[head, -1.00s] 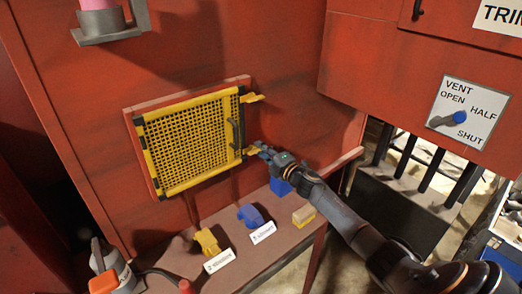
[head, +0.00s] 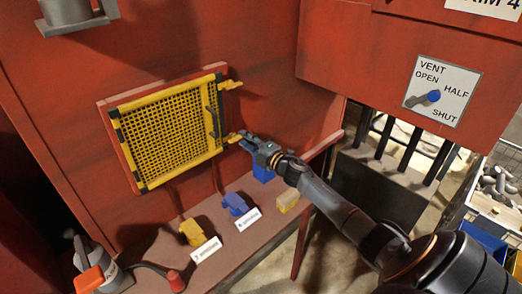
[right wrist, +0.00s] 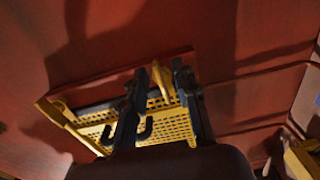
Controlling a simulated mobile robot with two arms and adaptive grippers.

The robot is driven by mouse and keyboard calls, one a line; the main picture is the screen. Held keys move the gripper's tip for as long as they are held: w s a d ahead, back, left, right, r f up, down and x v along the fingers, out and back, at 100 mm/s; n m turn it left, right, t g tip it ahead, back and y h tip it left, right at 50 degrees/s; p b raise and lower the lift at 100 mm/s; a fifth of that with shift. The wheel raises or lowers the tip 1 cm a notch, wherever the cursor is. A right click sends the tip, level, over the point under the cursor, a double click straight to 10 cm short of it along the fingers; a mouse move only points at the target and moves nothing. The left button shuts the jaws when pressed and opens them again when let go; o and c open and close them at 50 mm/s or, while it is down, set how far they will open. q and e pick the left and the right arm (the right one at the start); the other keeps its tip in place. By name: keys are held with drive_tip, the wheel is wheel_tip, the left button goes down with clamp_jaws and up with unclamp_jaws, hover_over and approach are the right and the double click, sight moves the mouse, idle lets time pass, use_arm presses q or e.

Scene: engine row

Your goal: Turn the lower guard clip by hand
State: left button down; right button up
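The yellow mesh guard (head: 165,130) hangs closed on the red wall, with a dark handle (head: 212,120) on its right side. The upper guard clip (head: 230,85) sticks out to the right at its top corner. The lower guard clip (head: 232,137) sticks out at the lower right, at my right gripper's fingertips. My right gripper (head: 246,138) reaches in from the right. In the right wrist view, its two dark fingers (right wrist: 160,72) are apart, with the yellow clip (right wrist: 162,84) between them. Firm contact is not clear. My left gripper is out of view.
Below the guard, a shelf (head: 215,192) bears a yellow block (head: 192,232), a blue block (head: 235,204), a small tan block (head: 288,201) and labels. A vent lever (head: 425,99) is on the right panel, its blue knob towards HALF. An orange-topped container (head: 90,278) stands lower left.

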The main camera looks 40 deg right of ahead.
drive_tip(key=s+d, duration=0.1)
drive_tip(key=s, duration=0.9)
drive_tip(key=shift+s, duration=0.3)
